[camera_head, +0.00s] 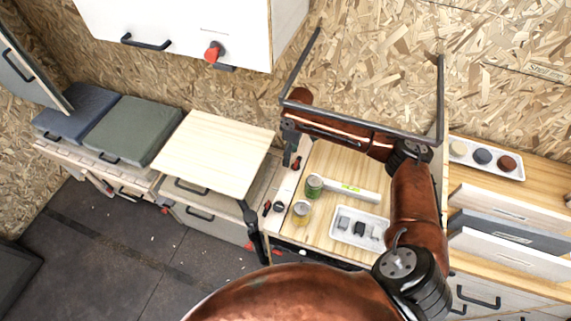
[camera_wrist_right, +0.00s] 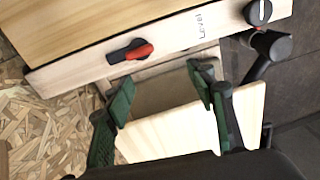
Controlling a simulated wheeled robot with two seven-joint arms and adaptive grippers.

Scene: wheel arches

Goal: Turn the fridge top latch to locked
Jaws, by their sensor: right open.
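A rotary latch with a black body and a red-tipped handle (camera_wrist_right: 130,52) sits on a pale wooden strip (camera_wrist_right: 185,38) in the right wrist view. Its handle lies roughly along the strip, red end toward the "Level" label. In the head view a red-and-black latch (camera_head: 296,163) shows just below my right gripper (camera_head: 291,140). My right gripper, also in the right wrist view (camera_wrist_right: 162,80), is open, with its green-padded fingers apart and nothing between them. The fingertips are close to the latch but not around it. No label names the fridge latch.
A black knob (camera_wrist_right: 258,12) sits further along the strip. Two cans, a green one (camera_head: 314,186) and a yellow one (camera_head: 302,212), and a white tray (camera_head: 359,227) stand on the counter. A wooden flap (camera_head: 214,150) is to the left. A white cabinet (camera_head: 180,25) with a red knob hangs above.

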